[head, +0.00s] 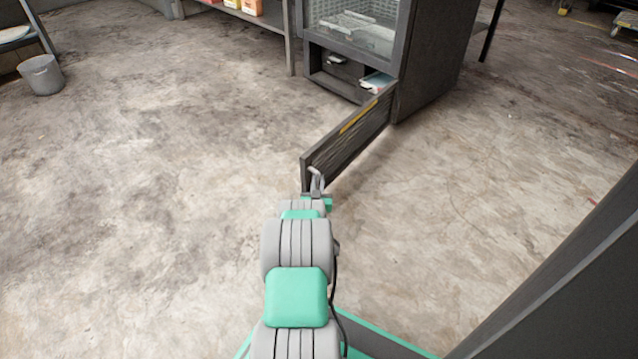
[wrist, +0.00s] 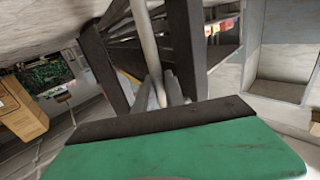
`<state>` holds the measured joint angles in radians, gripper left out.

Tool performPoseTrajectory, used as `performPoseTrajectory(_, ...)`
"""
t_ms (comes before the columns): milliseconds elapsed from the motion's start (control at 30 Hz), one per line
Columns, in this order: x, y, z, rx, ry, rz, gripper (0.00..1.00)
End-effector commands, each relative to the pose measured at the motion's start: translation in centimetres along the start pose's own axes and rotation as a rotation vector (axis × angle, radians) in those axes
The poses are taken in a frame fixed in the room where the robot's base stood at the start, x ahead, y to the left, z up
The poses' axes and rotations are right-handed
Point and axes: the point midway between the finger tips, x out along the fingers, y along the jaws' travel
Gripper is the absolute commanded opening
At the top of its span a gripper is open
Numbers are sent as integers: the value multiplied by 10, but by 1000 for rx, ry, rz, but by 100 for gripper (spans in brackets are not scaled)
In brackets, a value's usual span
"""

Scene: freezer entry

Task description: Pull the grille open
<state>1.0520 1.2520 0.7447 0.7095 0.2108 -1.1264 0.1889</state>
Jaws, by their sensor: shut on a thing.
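The grille (head: 350,135) is a dark slatted panel low on the front of a dark glass-fronted freezer cabinet (head: 428,60). It stands swung out from the cabinet, hinged at its right end, with its free end towards me. A pale handle (head: 315,176) is at that free end. My gripper (head: 316,190) is at the handle and shut on it; my arm partly hides the contact. In the wrist view the handle (wrist: 148,45) shows as a pale bar running down to the grey fingertips (wrist: 165,95), with the dark grille frame (wrist: 186,45) beside it.
The cabinet's low compartment (head: 340,72) is open, with pale items inside. A shelf (head: 258,17) with boxes stands left of the cabinet. A grey bucket (head: 41,75) stands far left. A dark panel (head: 570,270) rises at lower right. The concrete floor around the grille is clear.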

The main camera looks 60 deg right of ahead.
Motion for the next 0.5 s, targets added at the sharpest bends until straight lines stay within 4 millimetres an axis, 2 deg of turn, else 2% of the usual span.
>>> performPoseTrajectory(267, -2, 2, 1, 2, 1, 1, 0)
performPoseTrajectory(300, -2, 2, 1, 2, 1, 1, 17)
performPoseTrajectory(500, -2, 5, 1, 2, 0, 5, 33)
